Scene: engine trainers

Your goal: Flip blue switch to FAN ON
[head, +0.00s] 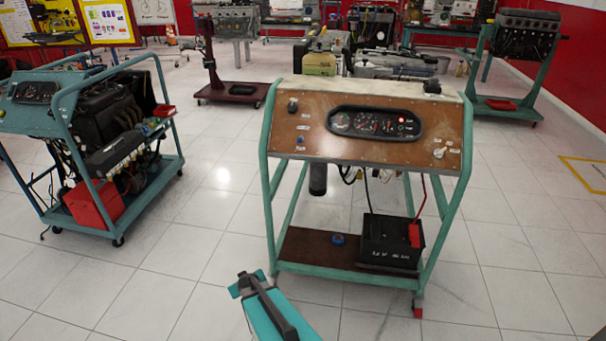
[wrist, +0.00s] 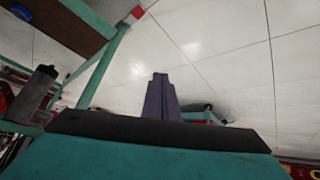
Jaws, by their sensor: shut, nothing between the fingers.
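The trainer stand's brown control panel (head: 345,155) faces me in the head view, with gauges in its middle. My teal and dark arm shows at the bottom of the head view, low in front of the stand.
The stand's teal frame (head: 268,180) surrounds the panel. A black battery (head: 390,242) and a blue cap (head: 338,239) are on its lower shelf (head: 310,246). Another teal trainer with a red box (head: 95,204) stands at left. Tiled floor between them is clear.

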